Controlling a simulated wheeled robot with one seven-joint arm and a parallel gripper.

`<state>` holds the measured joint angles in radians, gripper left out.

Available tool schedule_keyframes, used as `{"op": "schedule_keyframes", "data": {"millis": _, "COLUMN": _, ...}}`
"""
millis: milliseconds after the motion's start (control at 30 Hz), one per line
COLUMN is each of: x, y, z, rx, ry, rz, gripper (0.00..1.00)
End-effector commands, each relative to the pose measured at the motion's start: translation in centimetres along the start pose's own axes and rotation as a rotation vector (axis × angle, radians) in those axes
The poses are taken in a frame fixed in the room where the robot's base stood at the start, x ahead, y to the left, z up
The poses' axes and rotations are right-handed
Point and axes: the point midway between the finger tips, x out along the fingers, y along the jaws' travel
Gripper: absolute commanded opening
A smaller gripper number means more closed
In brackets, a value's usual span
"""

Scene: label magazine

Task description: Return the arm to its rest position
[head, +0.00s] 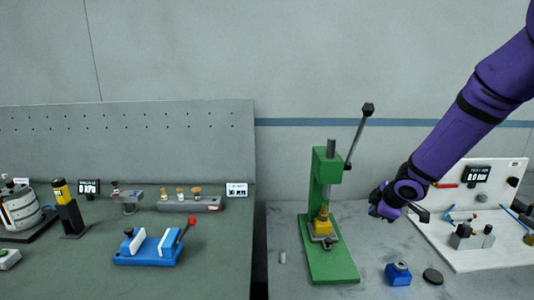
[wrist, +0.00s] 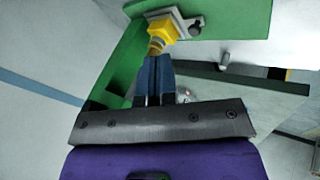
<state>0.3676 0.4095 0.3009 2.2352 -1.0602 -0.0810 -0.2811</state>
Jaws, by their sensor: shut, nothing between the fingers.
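My purple arm (head: 460,120) reaches in from the upper right in the head view. My gripper (head: 376,210) hangs just right of the green press (head: 328,190), above the grey bench. In the wrist view my gripper (wrist: 154,66) has its dark fingers together, with nothing held. The yellow block (wrist: 166,46) on the press lies beyond the fingertips in that view, with a brass-coloured part between them in the picture. In the head view the yellow block (head: 323,226) sits in the press and is clear of my gripper.
The press's lever (head: 360,135) rises toward the arm. A blue block (head: 398,274) and a dark disc (head: 433,276) lie on the grey bench (head: 295,280). A white panelled station (head: 480,258) stands right. The green-grey bench (head: 215,270) at left carries a blue fixture (head: 150,248).

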Motion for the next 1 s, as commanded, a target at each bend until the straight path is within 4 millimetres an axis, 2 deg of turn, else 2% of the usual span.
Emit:
{"op": "schedule_keyframes", "data": {"millis": 33, "x": -1.8, "y": 0.6, "z": -0.2, "rx": 0.025, "ry": -0.033, "rz": 0.026, "gripper": 0.0}}
{"op": "schedule_keyframes", "data": {"millis": 200, "x": -7.5, "y": 1.3, "z": -0.1, "rx": 0.148, "ry": -0.141, "rz": 0.097, "gripper": 0.0}}
{"op": "schedule_keyframes", "data": {"millis": 467, "x": -16.2, "y": 0.5, "z": -0.2, "rx": 0.367, "ry": -0.25, "rz": 0.186, "gripper": 0.0}}
{"op": "schedule_keyframes", "data": {"millis": 767, "x": -25.4, "y": -3.4, "z": -0.4, "rx": 0.651, "ry": -0.298, "rz": 0.236, "gripper": 0.0}}
{"op": "schedule_keyframes", "data": {"millis": 1000, "x": -31.5, "y": -8.4, "z": -0.6, "rx": 0.88, "ry": -0.277, "rz": 0.216, "gripper": 0.0}}
